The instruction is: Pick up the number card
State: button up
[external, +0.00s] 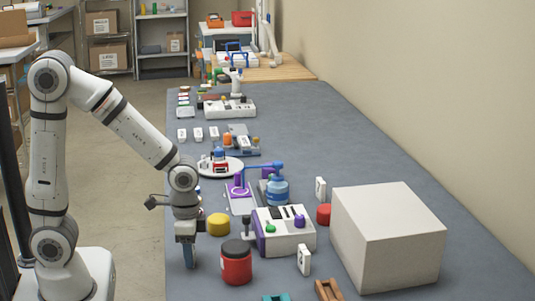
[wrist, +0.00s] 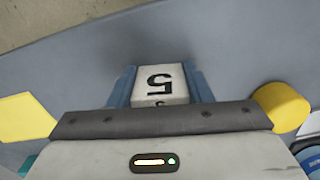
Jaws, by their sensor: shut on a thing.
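My gripper (external: 188,256) points down at the near left edge of the grey table, left of the red jar. In the wrist view, the blue fingers of my gripper (wrist: 160,76) are shut on a white number card (wrist: 161,88) with a black 5 on it. The card sits between both fingers, its lower part hidden by the gripper body. I cannot make out the held card in the external view.
A red jar (external: 236,264) with a black lid and a yellow cylinder (external: 218,224) stand close to my gripper. A white machine (external: 284,233) and a large pale box (external: 388,240) are farther right. Several small white cards (external: 198,133) lie farther back.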

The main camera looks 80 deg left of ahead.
notch_tip(320, 180, up, 10)
jog(key=shift+p, duration=0.65)
jog(key=w+d+r+p, duration=0.1)
jog(key=w+r+p, duration=0.35)
jog(key=w, duration=0.55)
jog(key=w+d+r+n+p, duration=0.1)
jog(key=w+r+p, duration=0.4)
jog(key=w, duration=0.6)
jog(key=w+d+r+p, duration=0.1)
jog(key=w+r+p, duration=0.2)
jog(key=w+r, duration=0.5)
jog(key=p, duration=0.5)
send_over(362, 207)
jog(key=shift+n, duration=0.4)
notch_tip(362, 207, down, 7)
jog(key=shift+w, duration=0.1)
jog(key=shift+f+p, duration=0.3)
jog(key=shift+f, duration=2.35)
